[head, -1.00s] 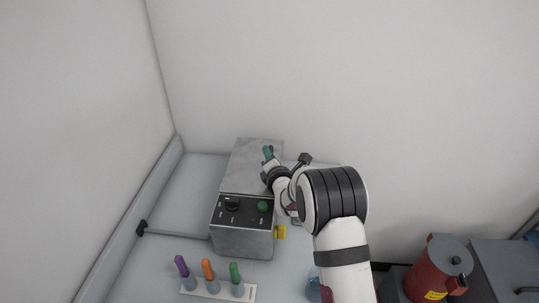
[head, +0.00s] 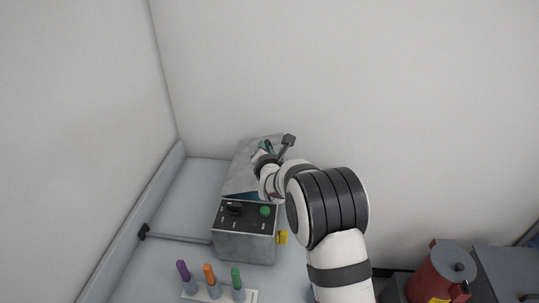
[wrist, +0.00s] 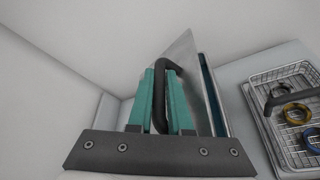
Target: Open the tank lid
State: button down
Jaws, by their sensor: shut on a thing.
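The tank (head: 245,246) is a grey metal box with a dark control panel at its front, seen left of centre in the head view. Its grey lid (head: 240,180) is tilted up, with a dark blue gap showing at its front edge. In the wrist view the lid (wrist: 188,62) stands at a slant, and blue shows along its right side. My gripper (wrist: 162,95) has teal fingers and is shut on the black lid handle (wrist: 160,110). In the head view my gripper (head: 268,147) is at the lid, and my arm hides part of the tank's right side.
A wire basket (wrist: 285,75) with coloured rings lies right of the tank in the wrist view. A white rack (head: 250,296) with purple, orange and green handled tools stands in front. A red canister (head: 440,275) stands at the right. Walls rise behind and left.

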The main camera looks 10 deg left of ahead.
jog(key=shift+a+r+n+h, duration=0.5)
jog(key=shift+a+r+n, duration=0.4)
jog(key=shift+r, duration=0.15)
jog(key=c, duration=1.1)
grip_release()
jog(key=v, duration=1.6)
jog(key=d+f+m+y, duration=0.35)
jog(key=d+f, duration=0.25)
jog(key=f, duration=0.2)
jog(key=shift+m+t+h, duration=0.3)
jog(key=shift+m+h, duration=0.15)
jog(key=shift+m, duration=0.1)
jog(key=x, duration=1.5)
jog(key=shift+w+a+r, duration=0.1)
jog(key=shift+w, duration=0.15)
